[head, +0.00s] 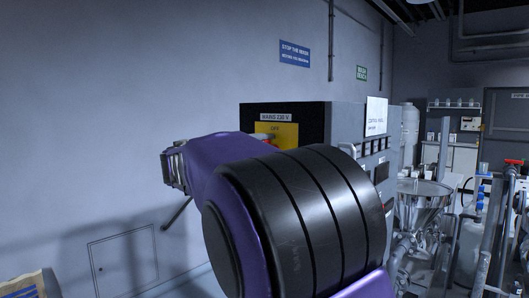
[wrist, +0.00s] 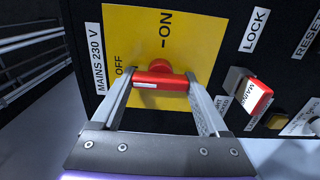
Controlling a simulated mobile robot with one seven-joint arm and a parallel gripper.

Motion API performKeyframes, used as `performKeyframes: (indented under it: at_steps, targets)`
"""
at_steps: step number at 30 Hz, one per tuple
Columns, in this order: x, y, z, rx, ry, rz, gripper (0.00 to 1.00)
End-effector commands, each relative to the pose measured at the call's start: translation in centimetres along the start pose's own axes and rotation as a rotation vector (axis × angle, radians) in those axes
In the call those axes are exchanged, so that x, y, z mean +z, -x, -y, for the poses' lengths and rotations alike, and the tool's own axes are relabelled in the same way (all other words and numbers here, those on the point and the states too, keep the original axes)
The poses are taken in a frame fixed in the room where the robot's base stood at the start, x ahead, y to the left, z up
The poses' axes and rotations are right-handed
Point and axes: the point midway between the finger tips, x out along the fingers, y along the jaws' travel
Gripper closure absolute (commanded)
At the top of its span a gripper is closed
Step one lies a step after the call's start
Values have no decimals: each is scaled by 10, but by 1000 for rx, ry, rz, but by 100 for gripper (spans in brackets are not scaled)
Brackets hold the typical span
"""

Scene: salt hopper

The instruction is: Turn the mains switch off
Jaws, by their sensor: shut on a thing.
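The mains switch is a red rotary handle (wrist: 160,80) on a yellow plate (wrist: 132,35) marked ON and OFF, with a MAINS 230 V label beside it in the wrist view. My gripper (wrist: 160,82) is shut on the handle, one finger at each end of its bar. The bar lies across the wrist view, and its end with a white mark is beside the OFF lettering. In the head view, the yellow plate (head: 285,135) shows on the dark panel, with a bit of the red handle (head: 264,137). My arm hides much of the cabinet there.
A red-and-grey block (wrist: 258,94) sits under the LOCK label (wrist: 254,30), close to my right finger. More controls lie right of it.

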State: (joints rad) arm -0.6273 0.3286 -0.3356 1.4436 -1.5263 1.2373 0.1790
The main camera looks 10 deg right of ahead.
Motion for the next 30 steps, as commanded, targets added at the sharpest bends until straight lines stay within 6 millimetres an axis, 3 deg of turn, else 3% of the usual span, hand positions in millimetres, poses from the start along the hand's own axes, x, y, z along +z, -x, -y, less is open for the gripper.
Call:
performKeyframes:
  at_steps: [5, 6, 9, 20, 23, 30]
  targets:
    - [0, 0, 0, 0, 3, 0, 78]
    - [0, 0, 0, 1, 3, 0, 19]
    - [0, 0, 0, 1, 2, 0, 1]
    - [-1, 8, 0, 0, 0, -3, 0]
    - [-1, 23, 1, 0, 1, -5, 0]
    - [-2, 80, 1, 0, 1, -6, 0]
